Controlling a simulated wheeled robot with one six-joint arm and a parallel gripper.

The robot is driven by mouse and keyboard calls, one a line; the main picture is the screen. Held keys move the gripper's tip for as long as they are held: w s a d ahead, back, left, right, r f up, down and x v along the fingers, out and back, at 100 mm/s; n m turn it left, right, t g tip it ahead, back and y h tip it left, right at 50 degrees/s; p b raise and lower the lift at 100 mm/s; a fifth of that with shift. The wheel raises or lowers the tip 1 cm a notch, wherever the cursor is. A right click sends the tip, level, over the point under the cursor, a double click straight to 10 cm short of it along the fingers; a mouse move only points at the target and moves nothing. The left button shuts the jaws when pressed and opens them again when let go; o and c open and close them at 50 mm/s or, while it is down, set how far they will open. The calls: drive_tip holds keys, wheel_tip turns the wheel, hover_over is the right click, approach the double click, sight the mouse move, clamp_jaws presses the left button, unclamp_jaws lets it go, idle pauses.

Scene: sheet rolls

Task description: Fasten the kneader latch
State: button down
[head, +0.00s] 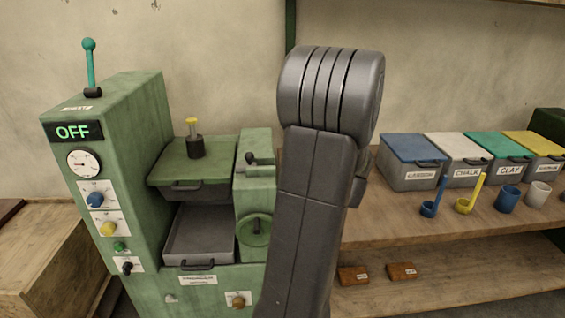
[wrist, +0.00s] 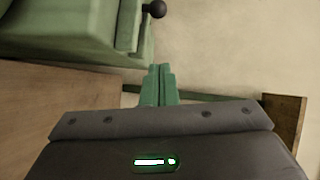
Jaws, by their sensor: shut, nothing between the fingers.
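The green machine (head: 145,130) stands at the left of the head view, with its display reading OFF. It has a lidded chamber (head: 195,158) with a black and yellow knob on top, and a grey tray (head: 198,235) below. A black-knobbed lever (head: 250,158) sits on the block to the right of the chamber. I cannot tell for certain which part is the kneader latch. In the wrist view, a black ball knob (wrist: 154,9) sticks out from green casing at the top. My gripper (wrist: 160,70) has its green fingers shut and empty, below and apart from that knob. My arm hides the gripper in the head view.
A wooden bench (head: 400,225) to the right holds lidded bins, including a blue-lidded one (head: 410,160), plus scoops and cups. Two brown blocks (head: 402,271) lie on its lower shelf. My arm hides the space between machine and bench.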

sight(249, 166)
drive_tip(key=p+x, duration=0.1)
drive_tip(key=x, duration=0.6)
drive_tip(key=shift+w+a+p, duration=0.2)
drive_tip(key=shift+p, duration=0.15)
drive_tip(key=a, duration=0.2)
drive_tip(key=w+a, duration=0.1)
drive_tip(key=shift+a+f+p, duration=0.1)
drive_tip(key=shift+f+p, duration=0.25)
drive_tip(key=shift+p, duration=0.05)
drive_tip(key=shift+w+a+f, duration=0.15)
drive_tip(key=shift+a+f, duration=0.05)
drive_tip(key=shift+a, duration=0.3)
drive_tip(key=shift+a, duration=0.1)
drive_tip(key=a+b, duration=0.3)
drive_tip(key=a, duration=0.1)
drive_tip(key=shift+a+b, duration=0.1)
drive_tip(key=shift+b, duration=0.3)
